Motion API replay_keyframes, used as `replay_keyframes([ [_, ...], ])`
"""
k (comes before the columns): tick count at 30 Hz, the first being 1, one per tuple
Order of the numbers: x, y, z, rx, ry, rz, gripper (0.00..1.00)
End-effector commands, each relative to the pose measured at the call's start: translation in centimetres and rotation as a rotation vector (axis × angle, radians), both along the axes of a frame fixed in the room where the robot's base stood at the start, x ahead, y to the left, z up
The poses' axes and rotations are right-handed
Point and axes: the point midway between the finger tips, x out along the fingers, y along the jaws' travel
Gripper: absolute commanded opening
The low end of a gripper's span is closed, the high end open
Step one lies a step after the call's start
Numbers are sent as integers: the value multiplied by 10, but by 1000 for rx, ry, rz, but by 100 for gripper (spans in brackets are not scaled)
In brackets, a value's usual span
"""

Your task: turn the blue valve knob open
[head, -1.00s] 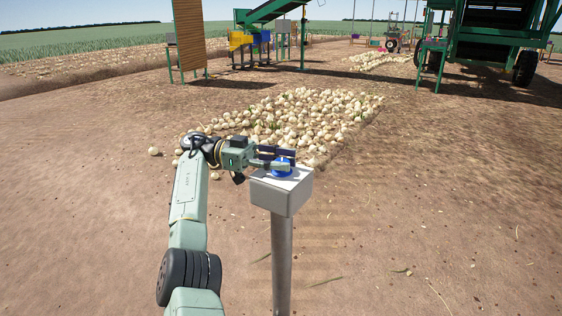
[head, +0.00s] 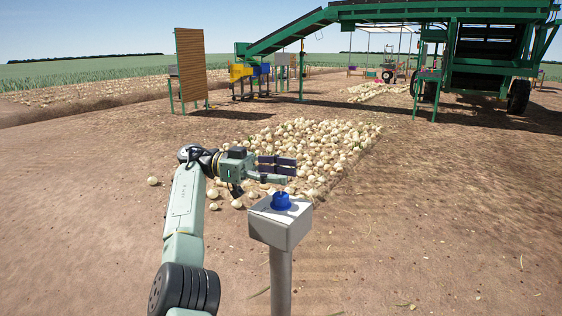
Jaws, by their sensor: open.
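The blue valve knob (head: 281,202) sits on top of a pale grey box (head: 280,226), which stands on a grey post (head: 281,285). The knob is in plain view in the head view. How far it is turned is too small to tell. My gripper (head: 285,170) is open and empty. Its dark fingers point to the right, just above the knob in the picture, with a small gap between them and the knob.
A heap of onions (head: 318,143) lies on the soil behind the box. A green elevator (head: 290,35) and a large green machine (head: 490,50) stand farther back. A wooden panel (head: 190,60) stands at the back left. Bare soil right of the post is clear.

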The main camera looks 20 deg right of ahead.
Motion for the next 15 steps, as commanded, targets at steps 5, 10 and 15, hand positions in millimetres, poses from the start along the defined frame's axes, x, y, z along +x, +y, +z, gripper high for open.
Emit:
replay_keyframes([
  [5,-1,-1,25,8,0,-3,52],
  [10,-1,-1,34,6,1,-3,52],
  [15,0,0,40,3,0,1,52],
])
